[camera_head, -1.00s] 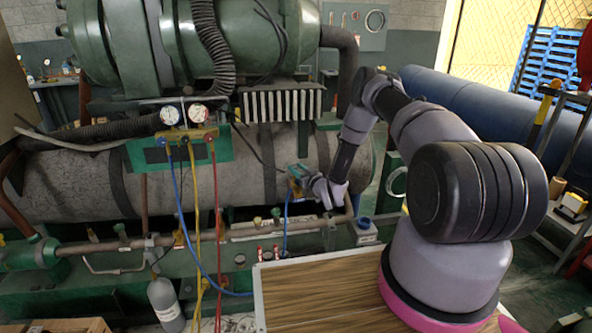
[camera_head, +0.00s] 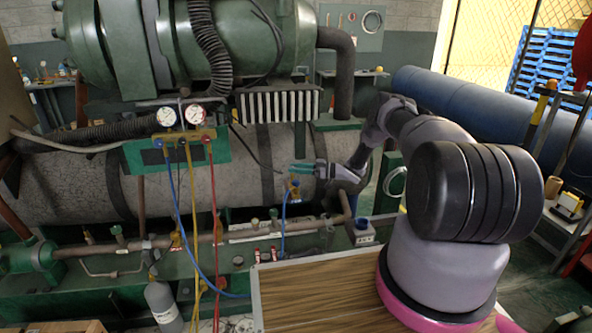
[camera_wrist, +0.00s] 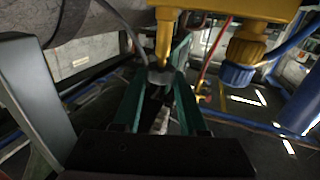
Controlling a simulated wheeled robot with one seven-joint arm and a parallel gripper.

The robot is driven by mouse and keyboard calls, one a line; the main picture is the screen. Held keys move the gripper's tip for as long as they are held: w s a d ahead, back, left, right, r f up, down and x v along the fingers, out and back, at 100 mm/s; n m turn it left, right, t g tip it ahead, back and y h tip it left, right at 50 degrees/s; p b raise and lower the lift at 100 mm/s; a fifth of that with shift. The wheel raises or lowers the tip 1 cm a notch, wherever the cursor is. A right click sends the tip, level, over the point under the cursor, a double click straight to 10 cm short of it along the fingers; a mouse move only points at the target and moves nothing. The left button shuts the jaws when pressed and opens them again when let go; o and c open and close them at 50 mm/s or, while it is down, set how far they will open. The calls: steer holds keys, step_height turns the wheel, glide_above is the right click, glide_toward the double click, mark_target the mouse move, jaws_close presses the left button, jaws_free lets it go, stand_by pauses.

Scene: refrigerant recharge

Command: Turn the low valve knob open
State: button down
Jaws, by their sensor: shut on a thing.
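A small yellow brass valve (camera_head: 294,185) with a blue hose below it stands in front of the grey tank, right of centre in the head view. My gripper (camera_head: 300,168) points left at it, its teal fingers level with the valve's top. In the wrist view, the yellow valve body (camera_wrist: 225,10) fills the top, with a brass stem (camera_wrist: 164,38) running to a small grey knob (camera_wrist: 160,75). My gripper's teal fingers (camera_wrist: 158,84) are closed around this knob. A blue coupling (camera_wrist: 237,73) is beside it to the right. The knob is hidden in the head view.
A gauge manifold (camera_head: 185,137) with two dials and blue, yellow and red hoses hangs at the left on a green plate. A brown pipe (camera_head: 210,238) runs below the tank. A wooden tabletop (camera_head: 315,290) is at the front. A grey bottle (camera_head: 163,303) stands at the lower left.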

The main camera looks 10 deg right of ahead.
steer(key=shift+w+r+n+g+y, duration=0.15)
steer(key=shift+n+g+y, duration=0.15)
steer(key=shift+n+g, duration=0.45)
steer(key=shift+c, duration=2.2)
jaws_free()
steer(key=v, duration=0.7)
steer(key=shift+d, duration=0.3)
